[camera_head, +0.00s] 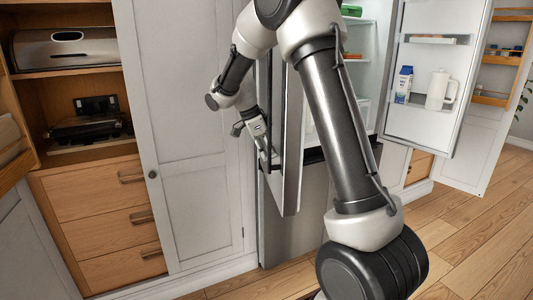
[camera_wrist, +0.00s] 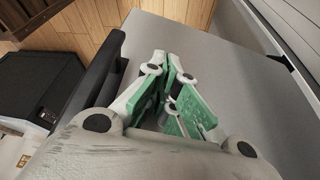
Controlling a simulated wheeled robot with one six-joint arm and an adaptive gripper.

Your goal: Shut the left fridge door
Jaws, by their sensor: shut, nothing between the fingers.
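The left fridge door (camera_head: 292,140) stands open in the head view, seen nearly edge-on. Its grey outer face (camera_wrist: 225,60) fills much of the wrist view, with a dark bar handle (camera_wrist: 103,72) to the left of my fingers. My gripper (camera_head: 266,158) is on the outer side of this door, close to its face near the handle. In the wrist view my gripper (camera_wrist: 172,75) is shut and empty, its green-padded fingers over the grey face. I cannot tell if the fingertips touch it. My arm hides part of the fridge interior (camera_head: 358,75).
The right fridge door (camera_head: 428,75) is wide open, with a carton (camera_head: 403,84) and a white jug (camera_head: 438,90) on its shelf. A tall white cabinet (camera_head: 190,120) stands close left of my gripper. Wooden floor (camera_head: 470,230) is clear at the right.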

